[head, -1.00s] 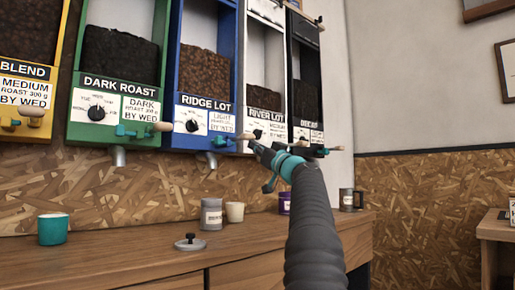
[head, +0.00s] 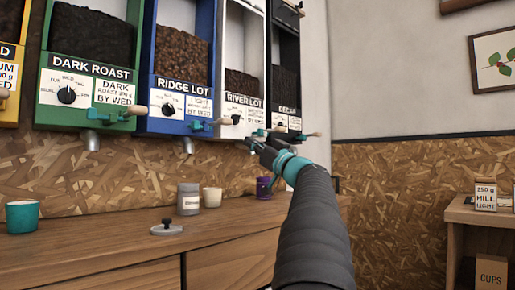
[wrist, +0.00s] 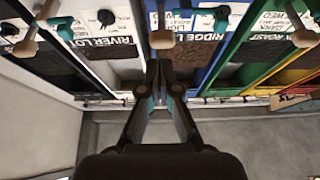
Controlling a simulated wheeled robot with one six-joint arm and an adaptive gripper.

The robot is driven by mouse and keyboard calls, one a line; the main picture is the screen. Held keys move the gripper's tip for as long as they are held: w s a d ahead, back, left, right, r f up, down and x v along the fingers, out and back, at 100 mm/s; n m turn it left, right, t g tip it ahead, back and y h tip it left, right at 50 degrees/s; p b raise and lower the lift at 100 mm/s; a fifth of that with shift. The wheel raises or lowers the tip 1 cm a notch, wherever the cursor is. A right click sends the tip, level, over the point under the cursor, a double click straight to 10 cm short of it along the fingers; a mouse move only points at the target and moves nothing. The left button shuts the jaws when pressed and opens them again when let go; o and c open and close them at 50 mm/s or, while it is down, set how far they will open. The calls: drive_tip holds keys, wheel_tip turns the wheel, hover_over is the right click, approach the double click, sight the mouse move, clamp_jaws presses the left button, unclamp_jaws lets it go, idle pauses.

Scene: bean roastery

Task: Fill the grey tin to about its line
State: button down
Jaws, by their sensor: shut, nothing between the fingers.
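The grey tin (head: 188,198), a small cylinder with a pale label, stands upright on the wooden counter below the dispensers. Its fill line and contents cannot be made out. A grey disc with a dark knob (head: 167,228), like a lid, lies in front of it. My gripper (head: 258,143) is raised in front of the wall below the River Lot dispenser (head: 243,88). In the wrist view my gripper (wrist: 162,75) is shut and empty, its tips between the River Lot and Ridge Lot (wrist: 196,48) panels, which appear upside down. Contact with a lever cannot be told.
The dispensers carry teal levers with wooden knobs, such as Ridge Lot's (head: 202,124). A teal cup (head: 22,216), a cream cup (head: 212,197) and a purple tin (head: 264,188) stand on the counter (head: 100,254). A side shelf (head: 470,212) is at right.

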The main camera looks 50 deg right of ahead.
drive_tip(key=shift+v, duration=1.25)
